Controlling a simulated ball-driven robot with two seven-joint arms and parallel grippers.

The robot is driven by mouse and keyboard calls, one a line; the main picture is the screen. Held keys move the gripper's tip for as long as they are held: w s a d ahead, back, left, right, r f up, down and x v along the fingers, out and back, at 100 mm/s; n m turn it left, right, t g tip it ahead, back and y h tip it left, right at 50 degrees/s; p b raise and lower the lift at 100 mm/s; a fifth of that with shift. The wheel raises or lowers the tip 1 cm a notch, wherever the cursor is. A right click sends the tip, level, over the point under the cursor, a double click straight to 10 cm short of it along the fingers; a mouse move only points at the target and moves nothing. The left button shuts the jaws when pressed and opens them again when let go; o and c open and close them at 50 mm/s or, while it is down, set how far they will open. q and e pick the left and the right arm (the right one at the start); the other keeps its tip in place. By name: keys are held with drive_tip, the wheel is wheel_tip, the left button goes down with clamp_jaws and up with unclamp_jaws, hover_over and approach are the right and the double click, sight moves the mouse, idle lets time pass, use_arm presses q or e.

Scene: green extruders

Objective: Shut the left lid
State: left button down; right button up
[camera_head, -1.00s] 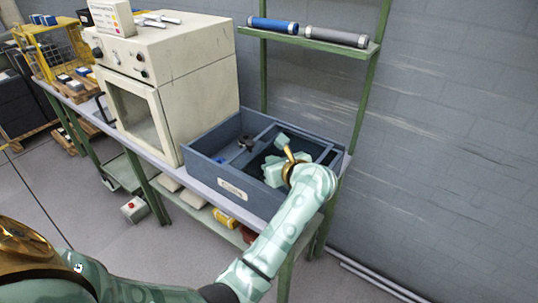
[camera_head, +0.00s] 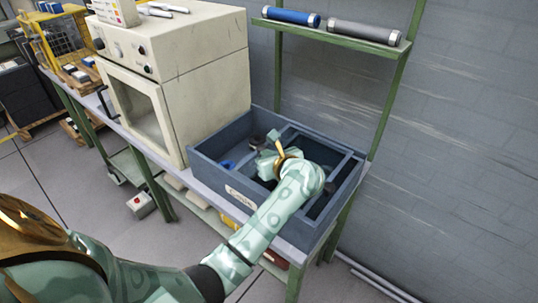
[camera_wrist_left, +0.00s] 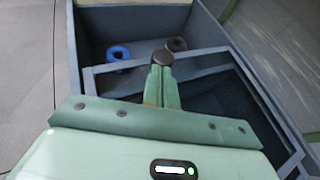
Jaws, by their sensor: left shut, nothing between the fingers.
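A blue-grey open box (camera_head: 210,178) stands on the bench beside the oven; its rim also shows in the wrist view (camera_wrist_left: 72,50). A thin grey frame (camera_head: 318,144) lies across the right part of its top, also in the wrist view (camera_wrist_left: 205,68). I cannot tell whether this frame is the left lid. My left gripper (camera_head: 270,148) is over the box, shut and empty. In the wrist view its fingertips (camera_wrist_left: 162,72) are right by a dark round knob (camera_wrist_left: 162,57); I cannot tell if they touch. My right gripper is not in view.
A blue ring (camera_wrist_left: 118,53) and a dark brown ring (camera_wrist_left: 177,44) lie in the box. The cream oven (camera_head: 180,70) stands close on the left. A green shelf (camera_head: 330,35) with two rolls is above and behind.

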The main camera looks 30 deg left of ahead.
use_arm(q)
drive_tip(key=w+a+b, duration=0.1)
drive_tip(key=a+b, duration=0.2)
drive_tip(key=a, duration=1.5)
drive_tip(key=shift+w+a+r, duration=0.15)
drive_tip(key=shift+w+a, duration=0.05)
drive_tip(key=shift+a, duration=0.15)
